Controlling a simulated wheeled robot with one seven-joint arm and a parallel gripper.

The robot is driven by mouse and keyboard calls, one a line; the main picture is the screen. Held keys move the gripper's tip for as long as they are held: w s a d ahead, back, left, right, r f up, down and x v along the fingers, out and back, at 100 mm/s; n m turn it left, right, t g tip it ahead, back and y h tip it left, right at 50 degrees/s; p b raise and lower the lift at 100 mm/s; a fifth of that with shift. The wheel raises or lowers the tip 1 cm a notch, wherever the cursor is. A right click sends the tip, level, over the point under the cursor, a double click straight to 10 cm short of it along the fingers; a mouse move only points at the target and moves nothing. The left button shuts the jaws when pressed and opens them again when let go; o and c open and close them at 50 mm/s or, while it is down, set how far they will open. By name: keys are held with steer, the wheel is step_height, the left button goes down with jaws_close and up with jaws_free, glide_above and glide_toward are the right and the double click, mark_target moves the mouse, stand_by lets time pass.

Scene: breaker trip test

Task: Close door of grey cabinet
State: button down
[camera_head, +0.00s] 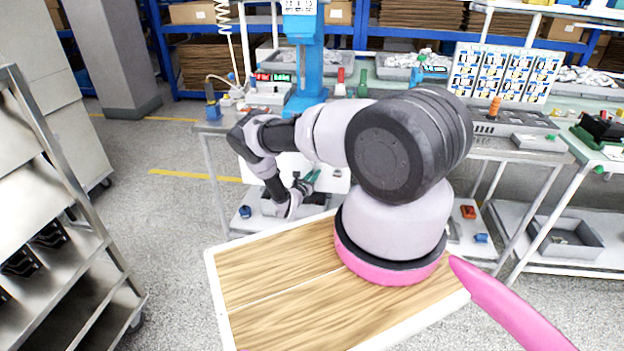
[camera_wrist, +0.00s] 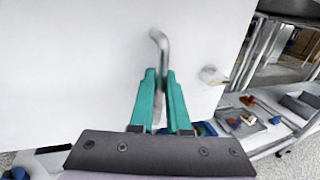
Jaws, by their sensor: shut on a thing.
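A pale, flat door panel (camera_wrist: 75,65) of the grey cabinet fills much of the wrist view. A bent metal handle (camera_wrist: 160,50) stands out from it. My gripper (camera_wrist: 162,82), with teal fingers, is shut on the handle. A small metal knob-like piece (camera_wrist: 212,75) sits near the panel's right edge. In the head view my gripper (camera_head: 310,177) is low in front of the workbench, by a pale panel (camera_head: 338,181) partly hidden behind my arm. How far the door stands open cannot be told.
A workbench (camera_head: 480,148) with a blue press (camera_head: 304,60) stands behind. Its lower shelf holds small parts, including an orange-red box (camera_head: 468,212). A metal rack (camera_head: 75,215) stands at the left. Grey floor (camera_head: 170,225) is clear between rack and bench.

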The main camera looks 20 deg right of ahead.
steer(key=shift+w+d+r, duration=0.1)
steer(key=shift+w+d, duration=0.05)
steer(key=shift+w, duration=0.15)
steer(key=c, duration=0.9)
jaws_free()
steer(key=v, duration=1.1)
steer(key=shift+d, duration=0.1)
